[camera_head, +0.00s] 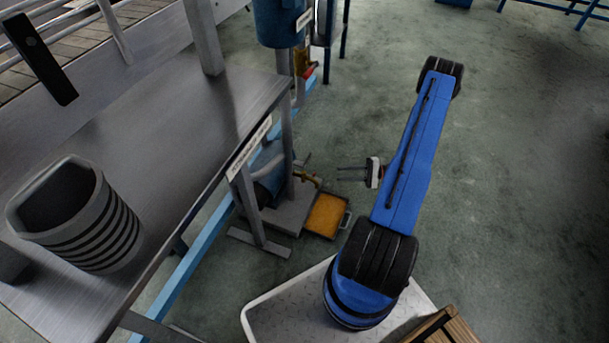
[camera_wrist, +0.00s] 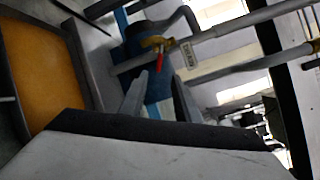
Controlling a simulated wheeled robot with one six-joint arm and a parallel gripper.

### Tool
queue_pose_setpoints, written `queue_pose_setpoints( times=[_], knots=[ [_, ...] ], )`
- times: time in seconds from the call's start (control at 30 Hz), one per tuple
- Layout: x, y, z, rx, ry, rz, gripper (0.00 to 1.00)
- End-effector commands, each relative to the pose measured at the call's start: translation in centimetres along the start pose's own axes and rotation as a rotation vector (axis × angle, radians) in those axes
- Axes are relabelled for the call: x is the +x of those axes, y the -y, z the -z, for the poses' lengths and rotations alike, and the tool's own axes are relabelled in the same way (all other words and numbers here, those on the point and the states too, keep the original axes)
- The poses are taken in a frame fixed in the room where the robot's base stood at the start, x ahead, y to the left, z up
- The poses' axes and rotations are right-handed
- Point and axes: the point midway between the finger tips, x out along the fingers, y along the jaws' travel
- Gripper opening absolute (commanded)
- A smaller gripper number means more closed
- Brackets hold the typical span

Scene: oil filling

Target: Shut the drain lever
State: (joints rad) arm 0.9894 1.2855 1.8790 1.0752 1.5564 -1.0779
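The drain valve (camera_head: 307,179) is a small brass tap low on the blue vessel, above an oil tray, in the head view. In the wrist view the brass valve body (camera_wrist: 155,43) carries a red lever (camera_wrist: 161,60), just beyond my fingertips. My gripper (camera_head: 341,174) reaches left toward the valve with a gap of air between them in the head view. Its two fingers are apart and empty, and they also show in the wrist view (camera_wrist: 160,76). The lever's exact angle is hard to read in the head view.
A grey tray (camera_head: 343,226) of amber oil lies under the tap. A metal table (camera_head: 150,95) with a ribbed grey container (camera_head: 85,220) stands at left. A blue tank (camera_head: 279,22) with a red-handled valve (camera_head: 310,71) stands behind. Open floor lies to the right.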

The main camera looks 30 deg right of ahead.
Motion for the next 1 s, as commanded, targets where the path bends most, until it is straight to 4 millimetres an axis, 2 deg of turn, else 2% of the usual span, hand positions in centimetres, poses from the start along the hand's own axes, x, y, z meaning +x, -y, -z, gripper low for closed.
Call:
queue_pose_setpoints(
  times=[0.13,0.27,1.0],
  knots=[
    [0.4,-0.3,0.1,0.001,-0.004,0.008,0.29],
    [1.9,-0.3,0.1,0.002,-0.002,0.007,0.29],
    [14.6,-0.2,0.1,0.002,-0.001,0.005,0.29]
  ],
)
